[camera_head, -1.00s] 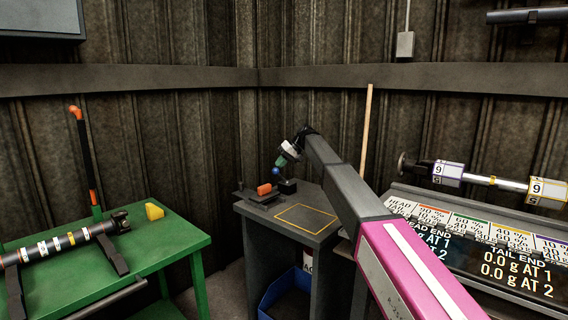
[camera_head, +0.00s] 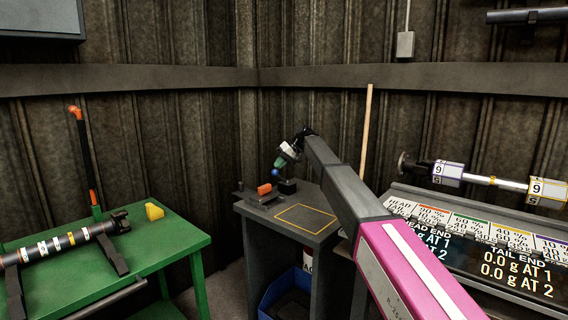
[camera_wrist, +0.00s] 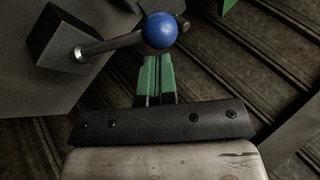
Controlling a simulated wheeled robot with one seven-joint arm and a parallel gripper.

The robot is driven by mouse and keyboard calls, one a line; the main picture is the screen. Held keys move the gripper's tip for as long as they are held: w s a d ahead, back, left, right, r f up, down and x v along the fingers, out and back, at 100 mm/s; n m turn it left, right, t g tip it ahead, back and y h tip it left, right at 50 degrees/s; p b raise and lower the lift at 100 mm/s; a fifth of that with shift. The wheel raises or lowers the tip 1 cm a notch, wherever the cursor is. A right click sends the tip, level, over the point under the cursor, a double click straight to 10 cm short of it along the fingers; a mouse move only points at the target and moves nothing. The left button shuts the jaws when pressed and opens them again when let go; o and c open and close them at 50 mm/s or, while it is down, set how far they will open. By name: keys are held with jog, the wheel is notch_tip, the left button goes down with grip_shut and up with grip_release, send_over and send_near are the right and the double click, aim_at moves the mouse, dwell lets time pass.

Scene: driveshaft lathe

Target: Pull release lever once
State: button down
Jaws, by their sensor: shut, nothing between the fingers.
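A lever with a blue ball knob (camera_wrist: 159,30) on a metal rod (camera_wrist: 110,43) comes out of a dark block (camera_wrist: 65,42) in the wrist view. In the head view the block (camera_head: 287,187) stands on the small grey table, and the blue knob (camera_head: 275,173) shows just below my gripper (camera_head: 281,162). In the wrist view my gripper (camera_wrist: 157,60) has its green fingers shut together with nothing between them.
The grey table (camera_head: 335,222) also holds an orange piece (camera_head: 264,189) and a yellow outlined area. A blue bin (camera_head: 290,295) sits below it. A green table (camera_head: 165,245) with a shaft (camera_head: 55,245) stands left. The lathe display (camera_head: 490,255) is at the right.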

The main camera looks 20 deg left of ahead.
dwell(0.4)
jog(key=w+d+r, duration=0.2)
jog(key=w, duration=0.4)
jog(key=shift+d+r, duration=0.25)
dwell(0.8)
jog(key=shift+w, duration=0.2)
jog(key=shift+w+d+r, duration=0.3)
jog(key=shift+w, duration=0.4)
jog(key=shift+w+d+r, duration=0.3)
jog(key=shift+w, duration=0.35)
jog(key=shift+w+d+r, duration=0.3)
jog(key=shift+w, duration=0.4)
